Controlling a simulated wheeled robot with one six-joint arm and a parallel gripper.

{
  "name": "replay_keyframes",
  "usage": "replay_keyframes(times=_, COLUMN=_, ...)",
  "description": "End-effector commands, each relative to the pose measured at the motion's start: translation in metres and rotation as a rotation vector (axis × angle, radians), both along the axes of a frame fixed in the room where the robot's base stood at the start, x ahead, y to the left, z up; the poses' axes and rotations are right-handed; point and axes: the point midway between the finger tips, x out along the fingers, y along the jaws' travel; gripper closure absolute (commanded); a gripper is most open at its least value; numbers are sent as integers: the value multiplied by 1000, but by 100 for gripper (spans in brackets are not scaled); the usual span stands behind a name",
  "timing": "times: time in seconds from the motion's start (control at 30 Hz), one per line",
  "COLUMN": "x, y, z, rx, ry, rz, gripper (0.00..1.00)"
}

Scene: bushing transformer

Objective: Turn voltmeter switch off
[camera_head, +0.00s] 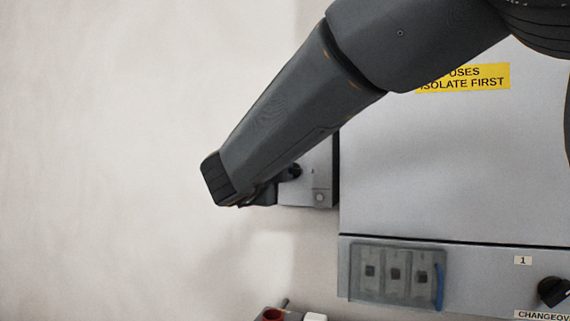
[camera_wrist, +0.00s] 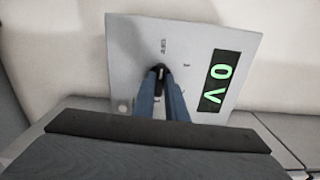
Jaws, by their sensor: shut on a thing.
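The voltmeter (camera_wrist: 200,45) is a light grey panel, tilted in the wrist view, with a dark display (camera_wrist: 220,82) showing a green 0 V. In the head view its box (camera_head: 320,181) is partly hidden behind my arm. The small black switch (camera_wrist: 160,68) is on the panel left of the display. My gripper (camera_wrist: 160,77) has its two blue-grey fingers on either side of the switch, shut on it. The small labels by the switch are too small to read, and the fingers cover part of the knob, so I cannot tell its setting.
A large grey cabinet (camera_head: 440,170) with a yellow warning label (camera_head: 463,78) stands right of the voltmeter. Below are a fuse panel (camera_head: 396,272) with a blue handle (camera_head: 439,286) and a black changeover knob (camera_head: 552,291). The wall at left is bare.

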Motion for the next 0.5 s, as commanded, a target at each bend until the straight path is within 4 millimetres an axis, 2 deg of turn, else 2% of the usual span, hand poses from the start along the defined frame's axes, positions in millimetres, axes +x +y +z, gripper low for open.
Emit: replay_keyframes(times=0.5, x=0, y=0, z=-1, rx=-57, ry=22, rz=0, gripper=100)
